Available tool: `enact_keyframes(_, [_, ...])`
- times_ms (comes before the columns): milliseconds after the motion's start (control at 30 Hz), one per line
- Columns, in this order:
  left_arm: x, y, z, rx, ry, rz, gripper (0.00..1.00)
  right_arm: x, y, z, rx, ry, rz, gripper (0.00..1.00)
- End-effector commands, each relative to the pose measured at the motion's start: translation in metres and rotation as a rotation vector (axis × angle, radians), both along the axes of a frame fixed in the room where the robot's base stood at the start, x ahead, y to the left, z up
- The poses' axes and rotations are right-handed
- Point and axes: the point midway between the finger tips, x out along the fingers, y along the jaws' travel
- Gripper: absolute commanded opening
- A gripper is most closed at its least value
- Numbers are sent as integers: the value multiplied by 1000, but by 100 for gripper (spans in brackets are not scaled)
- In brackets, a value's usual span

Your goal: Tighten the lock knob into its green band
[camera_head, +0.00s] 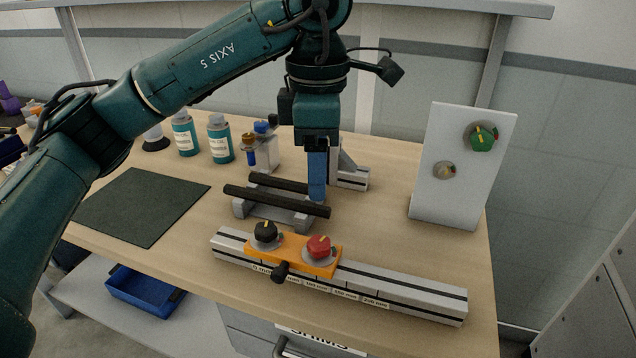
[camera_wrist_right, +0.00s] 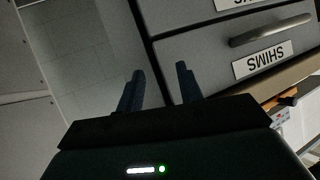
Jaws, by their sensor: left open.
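An orange carriage (camera_head: 292,252) sits on a grey slotted rail at the table's front. It bears a black knob (camera_head: 265,231) with a yellow mark, a red knob (camera_head: 319,246) with a yellow mark, and a small black knob (camera_head: 280,271) on its front face. I cannot tell which is the lock knob, and no green band is clear on the carriage. My left gripper (camera_head: 317,197) points down behind the carriage, beside a dark-barred rack, empty and open. My right gripper (camera_wrist_right: 160,85) is open and empty in the wrist view, facing the drawers.
A dark-barred rack (camera_head: 275,213) stands behind the rail (camera_head: 400,291). A white panel (camera_head: 457,196) with a green knob (camera_head: 482,139) stands right. Bottles (camera_head: 220,145) stand at back left; a dark mat (camera_head: 141,207) lies left. Drawers (camera_wrist_right: 232,52) fill the wrist view's upper right.

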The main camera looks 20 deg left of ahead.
Motion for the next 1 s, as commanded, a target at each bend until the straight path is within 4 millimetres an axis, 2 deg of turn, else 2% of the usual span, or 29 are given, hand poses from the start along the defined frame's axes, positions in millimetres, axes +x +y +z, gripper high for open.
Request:
enact_keyframes(367, [0, 0, 3, 1, 1, 5, 57, 0, 0, -1, -3, 3, 1, 36])
enact_keyframes(467, [0, 0, 6, 2, 1, 70, 57, -1, -1, 5, -7, 4, 1, 36])
enact_keyframes(567, [1, 0, 10, 3, 0, 244, 57, -1, -2, 17, -21, 6, 3, 36])
enact_keyframes(700, [1, -1, 12, 3, -1, 593, 57, -3, -5, 30, -56, 16, 6, 36])
enact_keyframes(900, [0, -1, 9, 2, -1, 1011, 57, -6, -10, 34, -105, 40, 11, 36])
enact_keyframes(1000, [0, -2, 6, 1, 1, 1125, 57, -6, -12, 34, -119, 42, 13, 36])
